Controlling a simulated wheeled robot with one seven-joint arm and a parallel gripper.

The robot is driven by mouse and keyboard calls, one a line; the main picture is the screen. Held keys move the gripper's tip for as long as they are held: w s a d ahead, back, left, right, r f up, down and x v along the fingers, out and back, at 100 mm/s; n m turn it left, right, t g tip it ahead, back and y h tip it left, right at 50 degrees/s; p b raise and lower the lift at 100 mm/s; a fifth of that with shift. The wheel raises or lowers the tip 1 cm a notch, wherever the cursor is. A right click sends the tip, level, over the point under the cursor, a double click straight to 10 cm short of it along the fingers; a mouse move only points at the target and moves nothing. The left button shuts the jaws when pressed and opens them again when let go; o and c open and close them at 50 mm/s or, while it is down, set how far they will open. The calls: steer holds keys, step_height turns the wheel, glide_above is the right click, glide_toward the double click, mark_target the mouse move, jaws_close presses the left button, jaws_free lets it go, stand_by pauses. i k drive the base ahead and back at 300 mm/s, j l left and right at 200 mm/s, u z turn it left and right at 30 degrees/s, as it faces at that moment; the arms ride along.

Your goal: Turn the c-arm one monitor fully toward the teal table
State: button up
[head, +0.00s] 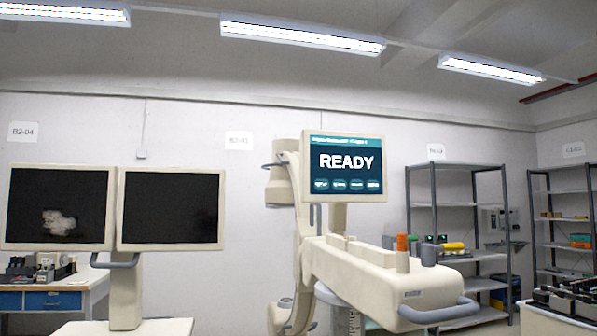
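The c-arm monitor (343,168) shows "READY" on a lit teal screen and faces me nearly square on. It stands on a post on the cream c-arm cart (392,283), which has a grey-blue handle (440,313) at its front. The curved c-arm (303,215) rises behind and left of the monitor. My gripper is not in view.
A cart with two dark monitors (171,208) stands at left, with a handle (115,261) below the screens. A desk with blue drawers (45,299) is behind it. Metal shelves (455,200) stand at right, and a bench with dark items (565,310) is at the lower right.

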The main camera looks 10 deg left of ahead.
mark_target(337, 169)
steer(key=i+l+u, duration=0.25)
steer(key=l+u, duration=0.15)
steer(key=l, duration=0.15)
steer(key=i+l+u, duration=0.15)
steer(key=l+u, duration=0.25)
steer(key=l, duration=0.15)
steer(key=l+u, duration=0.35)
steer(key=l, duration=0.25)
steer(key=l+u, duration=0.4)
steer(key=l, duration=1)
steer(key=k+l, duration=0.1)
steer(key=l, duration=0.7)
steer(key=l+u, duration=0.1)
steer(key=l, duration=0.7)
